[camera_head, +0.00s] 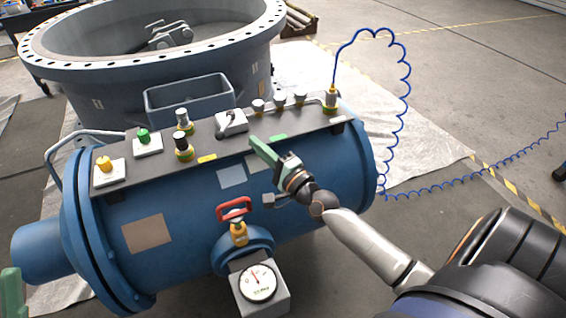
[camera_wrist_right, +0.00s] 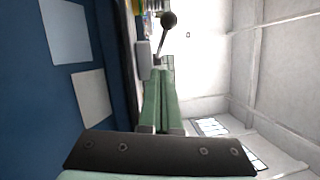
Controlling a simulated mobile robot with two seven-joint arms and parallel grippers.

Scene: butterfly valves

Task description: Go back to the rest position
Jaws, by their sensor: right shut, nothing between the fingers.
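My right gripper (camera_head: 262,150) has green fingers, closed together and empty. It is over the front edge of the dark panel (camera_head: 215,155) on the blue cylinder (camera_head: 190,200), close to a grey lever switch (camera_head: 231,122). In the right wrist view the shut fingers (camera_wrist_right: 160,95) point toward a lever with a black ball knob (camera_wrist_right: 168,20). I cannot tell whether they touch anything. A green piece, apparently the tip of my left gripper (camera_head: 11,293), shows at the lower left edge. The rest of it is out of view.
A red-handled valve (camera_head: 235,209) and a pressure gauge (camera_head: 257,282) stick out at the cylinder's front. Yellow, green and black knobs (camera_head: 182,145) stand on the panel. A coiled blue hose (camera_head: 405,90) rises at the right. A large flanged ring (camera_head: 90,65) stands behind.

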